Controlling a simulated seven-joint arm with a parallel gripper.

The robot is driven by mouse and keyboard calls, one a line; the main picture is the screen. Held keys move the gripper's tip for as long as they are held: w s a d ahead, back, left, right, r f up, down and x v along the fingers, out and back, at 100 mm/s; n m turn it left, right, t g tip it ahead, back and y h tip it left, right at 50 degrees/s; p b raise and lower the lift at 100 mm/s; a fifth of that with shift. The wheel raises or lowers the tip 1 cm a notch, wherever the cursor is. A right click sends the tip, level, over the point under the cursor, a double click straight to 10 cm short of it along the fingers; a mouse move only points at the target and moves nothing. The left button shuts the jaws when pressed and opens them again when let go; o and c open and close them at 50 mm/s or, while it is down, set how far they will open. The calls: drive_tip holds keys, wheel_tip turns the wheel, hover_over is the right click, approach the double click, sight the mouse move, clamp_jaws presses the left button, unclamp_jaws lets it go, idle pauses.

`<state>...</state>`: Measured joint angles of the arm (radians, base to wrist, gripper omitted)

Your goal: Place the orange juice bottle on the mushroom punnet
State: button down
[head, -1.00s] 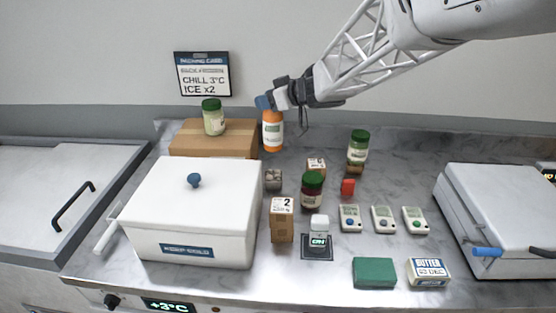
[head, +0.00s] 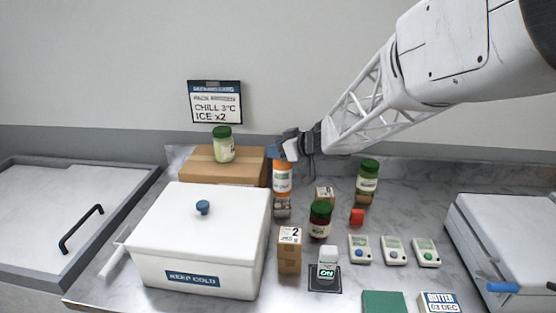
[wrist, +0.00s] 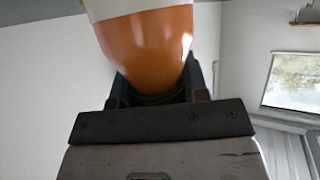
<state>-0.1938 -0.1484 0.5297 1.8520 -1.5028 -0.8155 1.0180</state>
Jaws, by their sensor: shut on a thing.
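The orange juice bottle (head: 282,182), orange with a white label, hangs upright in my gripper (head: 286,149), which is shut on its top end. In the wrist view the bottle's orange body (wrist: 148,45) fills the space beyond the jaws (wrist: 155,95). The mushroom punnet (head: 282,209), a small greyish pack, sits on the counter right of the white cool box. The bottle's base appears right at the punnet's top edge in the head view. I cannot tell whether they touch.
The white cool box (head: 200,245) stands left of the punnet, with a cardboard box (head: 200,165) bearing a green-lidded jar (head: 222,145) behind. A dark red jar (head: 320,220) and small cartons (head: 289,250) stand close on the right. Another green-lidded jar (head: 367,178) is farther right.

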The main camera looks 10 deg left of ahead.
sight(278, 160)
drive_tip(key=shift+f, duration=1.85)
drive_tip(key=c, duration=0.6)
unclamp_jaws()
drive_tip(key=shift+f, duration=0.15)
drive_tip(key=shift+r, duration=0.2)
drive_tip(key=v, duration=1.2)
drive_tip(key=shift+r, duration=0.1)
